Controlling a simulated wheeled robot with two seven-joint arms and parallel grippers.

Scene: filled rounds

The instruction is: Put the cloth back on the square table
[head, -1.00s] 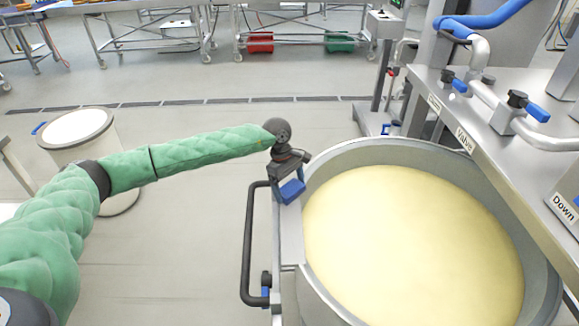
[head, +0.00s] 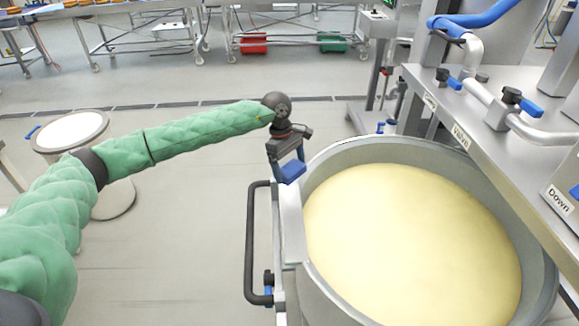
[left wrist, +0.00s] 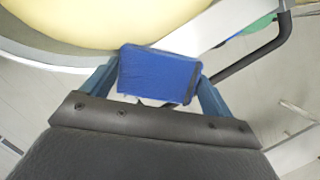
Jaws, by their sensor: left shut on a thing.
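The cloth (head: 293,171) is a small folded blue piece. My left gripper (head: 288,163) is shut on it, above the left rim of the large vat. In the left wrist view the cloth (left wrist: 158,75) sits between the two blue fingers and hides part of the vat's metal edge. I cannot make out which surface is the square table; none is clearly in view. My right gripper is not in view.
The steel vat (head: 325,165) holds a pale yellow mass (head: 410,240). A black handle (head: 250,245) stands on its left side. A labelled control beam (head: 480,130) runs along the right. A round white-topped bin (head: 72,132) stands at left. Steel tables stand at the back.

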